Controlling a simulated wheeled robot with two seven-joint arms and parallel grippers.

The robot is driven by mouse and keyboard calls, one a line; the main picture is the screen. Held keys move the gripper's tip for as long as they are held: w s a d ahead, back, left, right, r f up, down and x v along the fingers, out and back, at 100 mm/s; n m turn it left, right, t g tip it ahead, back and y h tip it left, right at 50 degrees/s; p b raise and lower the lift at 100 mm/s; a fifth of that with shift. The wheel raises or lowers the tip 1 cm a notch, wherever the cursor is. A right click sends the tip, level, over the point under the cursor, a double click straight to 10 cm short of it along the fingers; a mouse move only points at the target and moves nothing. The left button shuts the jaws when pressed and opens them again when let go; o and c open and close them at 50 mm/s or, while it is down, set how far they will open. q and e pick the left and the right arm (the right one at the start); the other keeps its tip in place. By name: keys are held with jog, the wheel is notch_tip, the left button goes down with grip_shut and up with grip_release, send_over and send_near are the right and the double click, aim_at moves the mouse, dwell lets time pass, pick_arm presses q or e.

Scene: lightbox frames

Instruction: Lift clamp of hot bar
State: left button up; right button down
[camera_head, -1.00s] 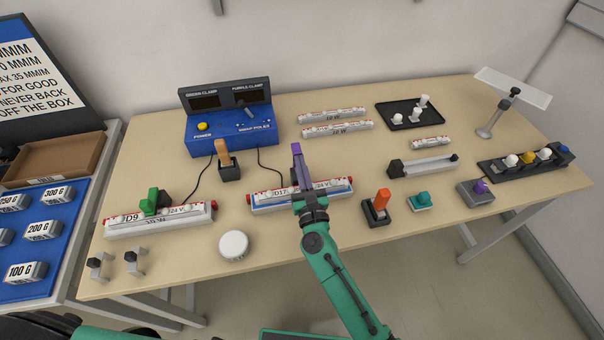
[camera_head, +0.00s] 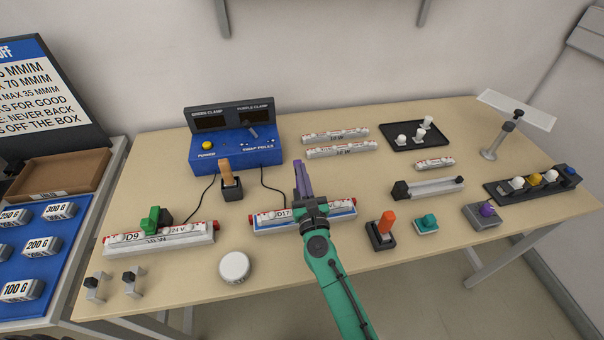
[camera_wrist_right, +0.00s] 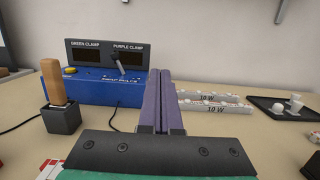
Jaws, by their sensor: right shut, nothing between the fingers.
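The left bar, labelled D9 (camera_head: 190,234), lies at the front left of the table with a green clamp (camera_head: 150,219) on it. A second bar, labelled D17 (camera_head: 268,220), lies in the middle. My right gripper (camera_head: 299,165) is over the D17 bar with its long purple fingers together and nothing between them. In the right wrist view the fingers (camera_wrist_right: 164,84) stand side by side, pointing toward the back. My gripper hides part of the D17 bar, and no purple clamp is clearly seen on it. My left gripper is not in view.
A blue meter box (camera_head: 237,153) with dark displays for green and purple clamps stands behind. A wooden-handled tool (camera_head: 227,174) sits in a black holder. A white round puck (camera_head: 234,267) is at the front. Loose bars (camera_head: 342,151) lie at the back.

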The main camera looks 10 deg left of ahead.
jog(key=shift+s, duration=0.1)
jog(key=shift+s+d+f, duration=0.15)
jog(key=shift+s+f, duration=0.05)
jog(key=shift+s, duration=0.1)
jog(key=b+v, duration=0.4)
jog(key=v, duration=0.9)
jog(key=shift+s, duration=0.35)
jog(key=shift+d, duration=0.1)
